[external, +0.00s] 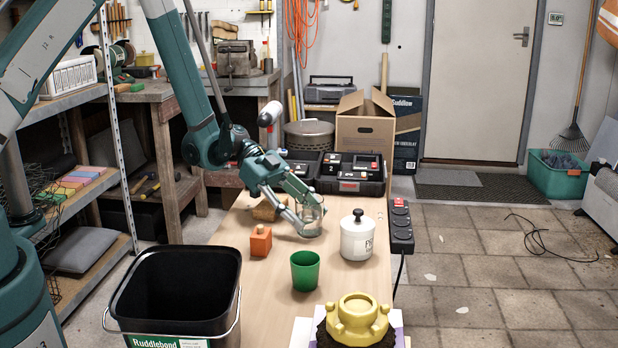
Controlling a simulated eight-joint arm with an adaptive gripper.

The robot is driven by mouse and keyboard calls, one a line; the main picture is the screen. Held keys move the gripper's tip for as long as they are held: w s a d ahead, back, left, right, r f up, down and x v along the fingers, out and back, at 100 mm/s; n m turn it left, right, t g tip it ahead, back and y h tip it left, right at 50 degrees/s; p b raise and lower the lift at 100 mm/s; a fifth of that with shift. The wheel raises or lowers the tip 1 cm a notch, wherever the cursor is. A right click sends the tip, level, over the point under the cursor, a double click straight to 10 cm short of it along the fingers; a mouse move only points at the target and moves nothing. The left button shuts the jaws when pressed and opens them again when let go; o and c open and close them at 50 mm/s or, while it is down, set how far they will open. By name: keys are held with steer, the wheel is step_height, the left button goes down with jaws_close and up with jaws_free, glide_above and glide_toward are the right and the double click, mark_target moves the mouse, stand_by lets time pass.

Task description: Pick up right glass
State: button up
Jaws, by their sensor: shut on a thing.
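A clear glass (312,222) is at the far part of the wooden table, between the fingers of my gripper (307,211). My gripper reaches down from the upper left and is shut on this glass. I cannot tell whether the glass touches the table or is slightly above it. A green cup (305,270) stands upright, nearer the camera than the clear glass, with nothing touching it.
An orange block (260,241) lies left of the glass and a white lidded jar (357,237) stands right. A black bucket (228,316) and a yellow pot (357,318) are in front. Black toolboxes (350,174) and a power strip (401,226) edge the wooden table (262,284).

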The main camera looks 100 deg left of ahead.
steer(key=shift+r, duration=0.25)
step_height(320, 180, up, 9)
steer(key=p, duration=0.2)
steer(key=shift+r, duration=0.15)
stand_by(1.2)
steer(key=shift+r, duration=0.1)
stand_by(0.8)
